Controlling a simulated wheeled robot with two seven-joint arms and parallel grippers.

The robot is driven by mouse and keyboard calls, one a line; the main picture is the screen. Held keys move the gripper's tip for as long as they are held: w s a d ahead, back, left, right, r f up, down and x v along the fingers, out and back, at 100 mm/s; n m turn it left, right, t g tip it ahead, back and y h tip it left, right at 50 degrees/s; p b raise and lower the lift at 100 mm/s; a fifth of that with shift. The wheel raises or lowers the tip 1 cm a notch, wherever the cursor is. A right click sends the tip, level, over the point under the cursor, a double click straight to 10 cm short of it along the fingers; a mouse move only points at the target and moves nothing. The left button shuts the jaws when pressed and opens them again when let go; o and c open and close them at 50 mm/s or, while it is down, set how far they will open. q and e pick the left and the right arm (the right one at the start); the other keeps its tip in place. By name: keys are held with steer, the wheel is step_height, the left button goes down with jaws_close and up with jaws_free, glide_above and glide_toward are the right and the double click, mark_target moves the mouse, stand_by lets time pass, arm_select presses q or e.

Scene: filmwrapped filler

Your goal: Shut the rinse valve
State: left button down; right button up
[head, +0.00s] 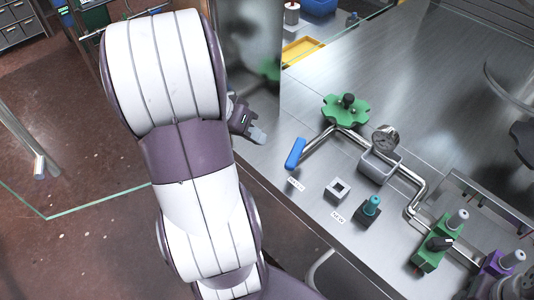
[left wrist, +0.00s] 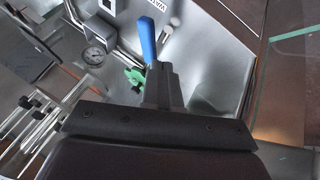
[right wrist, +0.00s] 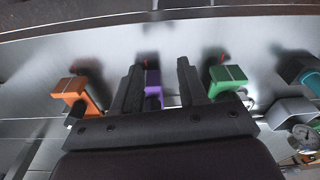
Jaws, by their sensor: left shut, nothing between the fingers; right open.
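A blue lever handle (head: 295,153) sits at the left end of a bent steel pipe (head: 320,140) on the metal bench, with a small label (head: 297,184) in front. A green handwheel (head: 345,108) stands behind the pipe. In the left wrist view the blue lever (left wrist: 148,38) shows just beyond the shut fingers (left wrist: 160,78). My right gripper (right wrist: 158,65) is open and empty.
A gauge (head: 385,139) stands on the pipe. A grey square fitting (head: 338,190) and a teal-topped fitting (head: 370,207) stand in front. Green (head: 434,245) and purple (head: 495,272) fittings are at the lower right; an orange one (right wrist: 74,90) shows in the right wrist view.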

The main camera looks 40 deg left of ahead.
mark_target(296, 154)
step_height(296, 154, down, 5)
steer(key=b, duration=0.3)
steer(key=shift+r+b, duration=0.15)
steer(key=shift+b, duration=0.15)
arm_select(q)
steer(key=shift+p+x, duration=0.3)
steer(key=shift+x, duration=4.15)
arm_select(e)
steer(key=shift+r, duration=0.3)
arm_select(q)
steer(key=shift+w, duration=0.1)
